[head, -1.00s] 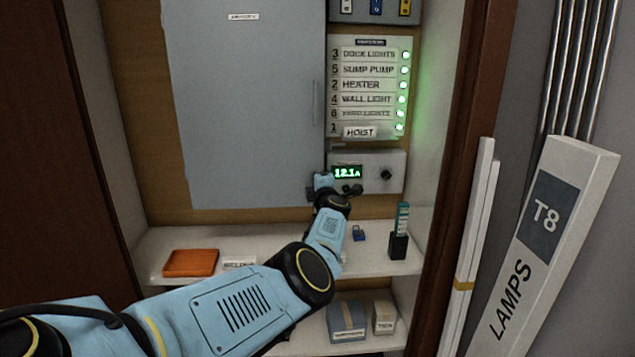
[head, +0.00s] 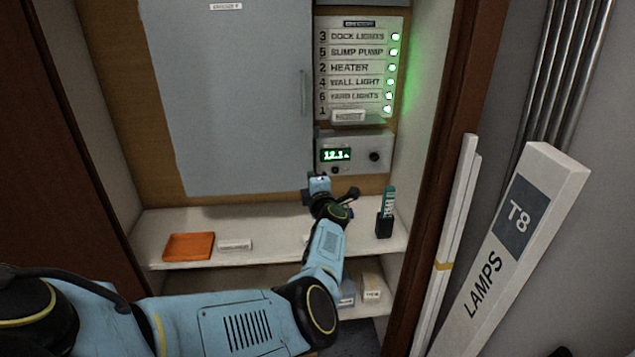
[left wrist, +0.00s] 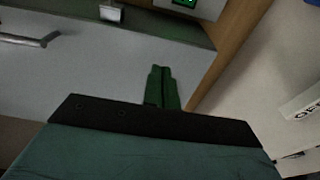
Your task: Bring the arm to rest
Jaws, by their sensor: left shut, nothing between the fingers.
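My left arm (head: 245,325) is light blue with black joints and reaches in from the left in the head view. Its wrist is in front of the cabinet's lower right, over the shelf. My left gripper (left wrist: 162,72) shows in the left wrist view with its two fingers together and nothing between them. In the head view the hand end is small and its fingers are hard to make out. My right gripper is in neither view.
A grey cabinet door (head: 240,100) is behind the arm. A label panel (head: 355,75) with green lights and a meter box (head: 352,152) are to its right. The white shelf (head: 190,220) holds an orange tray (head: 188,247) and a dark holder (head: 384,226). A LAMPS box (head: 515,250) leans at right.

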